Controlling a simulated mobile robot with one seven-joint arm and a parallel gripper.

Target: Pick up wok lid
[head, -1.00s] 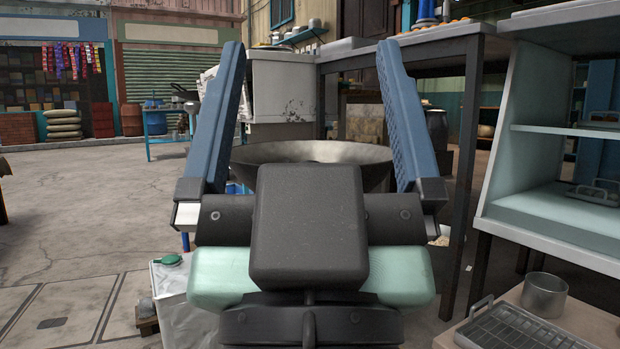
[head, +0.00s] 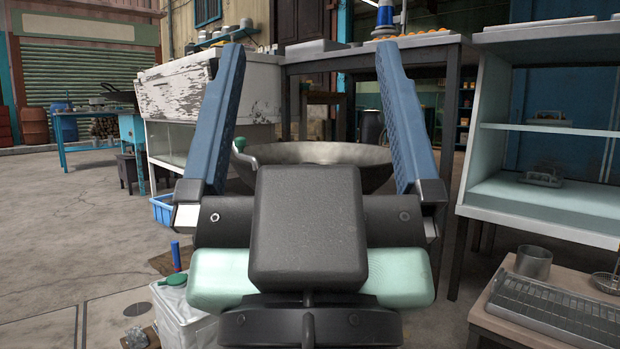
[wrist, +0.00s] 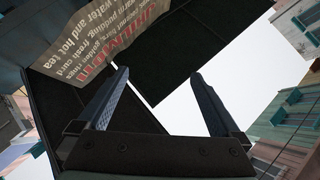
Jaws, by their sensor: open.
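My gripper (head: 312,44) stands upright and open in the middle of the head view. Its two blue fingers are wide apart, and nothing is between them. A large grey metal wok (head: 325,153) shows behind the gripper, between the fingers in the picture. The gripper's dark body hides its lower front. I cannot make out a wok lid in either view. In the wrist view the open gripper (wrist: 159,73) points up toward dark awning panels and pale sky.
A white shelf unit (head: 548,205) stands at right, with a low table holding a wire rack (head: 555,312) and a metal pot (head: 533,262) before it. A worn white counter (head: 180,88) and dark-legged table (head: 370,62) stand behind. Left floor is open.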

